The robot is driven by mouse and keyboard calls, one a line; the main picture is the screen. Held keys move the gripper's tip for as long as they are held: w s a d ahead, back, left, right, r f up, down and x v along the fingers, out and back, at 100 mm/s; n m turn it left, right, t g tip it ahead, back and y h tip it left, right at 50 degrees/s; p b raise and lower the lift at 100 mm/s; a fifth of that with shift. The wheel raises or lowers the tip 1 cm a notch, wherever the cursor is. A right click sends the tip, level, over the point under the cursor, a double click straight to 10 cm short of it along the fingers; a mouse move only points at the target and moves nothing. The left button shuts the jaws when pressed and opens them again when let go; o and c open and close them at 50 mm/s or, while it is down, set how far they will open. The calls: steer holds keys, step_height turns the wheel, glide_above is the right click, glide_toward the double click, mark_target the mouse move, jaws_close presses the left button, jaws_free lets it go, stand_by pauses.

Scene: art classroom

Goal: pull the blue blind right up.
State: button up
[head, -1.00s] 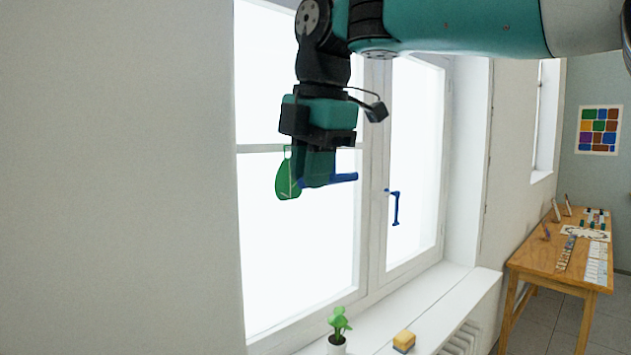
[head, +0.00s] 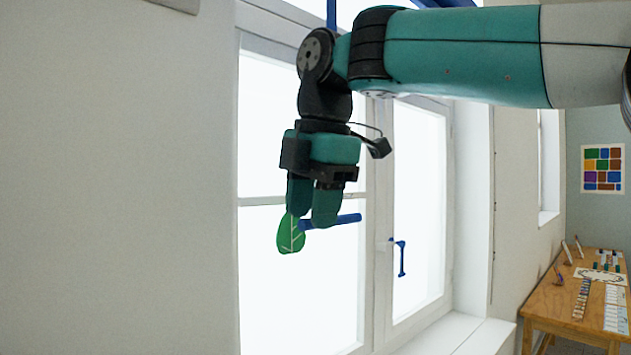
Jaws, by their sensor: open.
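My gripper (head: 313,212) points down in front of the window with its fingers apart. A blue horizontal bar (head: 345,219) is at the fingertips, sticking out to the right. Its left part is partly covered by the fingers, and I cannot tell whether it lies between them. A narrow blue strip (head: 331,12) comes down from the top edge and goes behind my arm, roughly above the bar. A blue edge (head: 436,3), perhaps of the blind, shows at the top behind my arm. Most of the blind is out of view or hidden.
A green leaf shape (head: 290,233) shows against the left pane beside the fingertips. A blue window handle (head: 402,258) is on the right sash. The white sill (head: 470,338) lies below. A wooden table (head: 560,300) with art supplies stands at the right.

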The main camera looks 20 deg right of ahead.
steer(key=s+r+p, duration=0.1)
steer(key=r+p, duration=0.1)
steer(key=r, duration=0.6)
steer(key=s+d+r+p, duration=0.1)
steer(key=s+r+p, duration=0.1)
steer(key=r, duration=0.7)
steer(key=shift+d+p, duration=0.15)
steer(key=shift+p, duration=0.45)
steer(key=shift+s, duration=0.1)
